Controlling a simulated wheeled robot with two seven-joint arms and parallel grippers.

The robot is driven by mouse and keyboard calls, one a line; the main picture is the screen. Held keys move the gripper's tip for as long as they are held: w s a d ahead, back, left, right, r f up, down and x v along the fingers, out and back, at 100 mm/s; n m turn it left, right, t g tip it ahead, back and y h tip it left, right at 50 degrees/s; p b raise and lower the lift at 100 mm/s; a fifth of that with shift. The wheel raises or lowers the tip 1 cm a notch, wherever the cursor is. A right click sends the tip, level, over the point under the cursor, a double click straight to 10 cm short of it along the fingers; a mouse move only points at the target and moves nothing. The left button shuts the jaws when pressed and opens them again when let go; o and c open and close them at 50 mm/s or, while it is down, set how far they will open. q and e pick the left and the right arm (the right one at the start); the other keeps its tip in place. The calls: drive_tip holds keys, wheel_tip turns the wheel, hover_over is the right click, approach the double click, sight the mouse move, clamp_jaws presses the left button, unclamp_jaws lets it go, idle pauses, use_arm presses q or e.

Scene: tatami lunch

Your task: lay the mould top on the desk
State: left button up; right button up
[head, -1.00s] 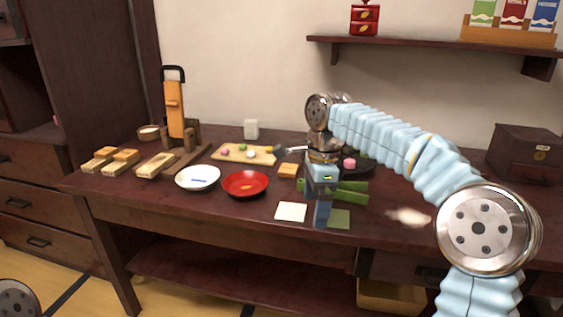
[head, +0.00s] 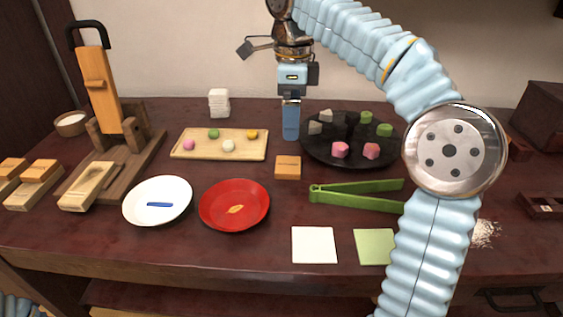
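The mould top, a small orange-brown wooden block (head: 288,168), lies flat on the dark desk (head: 270,253), just right of the red dish. A pale open mould base (head: 88,186) sits at the left with no top on it. My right gripper (head: 291,136) points down over the back of the desk, behind the block and apart from it. Its fingers line up from this view, so its opening is hidden; nothing shows in it. My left gripper is out of view.
A red dish (head: 234,205), white dish (head: 158,200), sweets board (head: 219,144), round black tray (head: 352,147), green tongs (head: 355,195), white square (head: 314,245) and green square (head: 373,247) surround the block. A tall wooden press (head: 97,90) stands left. Spilled powder (head: 484,235) lies right.

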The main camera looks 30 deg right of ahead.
drive_tip(key=b, duration=0.1)
hover_over(288, 164)
drive_tip(key=f, duration=0.5)
drive_tip(key=shift+s+d+f, duration=0.15)
drive_tip(key=shift+d+f, duration=0.15)
drive_tip(key=f, duration=0.2)
drive_tip(key=f+b, duration=0.1)
drive_tip(key=f, duration=0.3)
drive_tip(key=shift+a+b, duration=0.25)
drive_tip(key=shift+b, duration=0.15)
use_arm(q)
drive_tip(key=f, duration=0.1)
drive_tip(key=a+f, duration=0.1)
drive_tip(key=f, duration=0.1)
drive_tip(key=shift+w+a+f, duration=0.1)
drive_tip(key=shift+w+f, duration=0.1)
use_arm(e)
drive_tip(key=c, duration=1.1)
drive_tip(key=shift+r, duration=0.15)
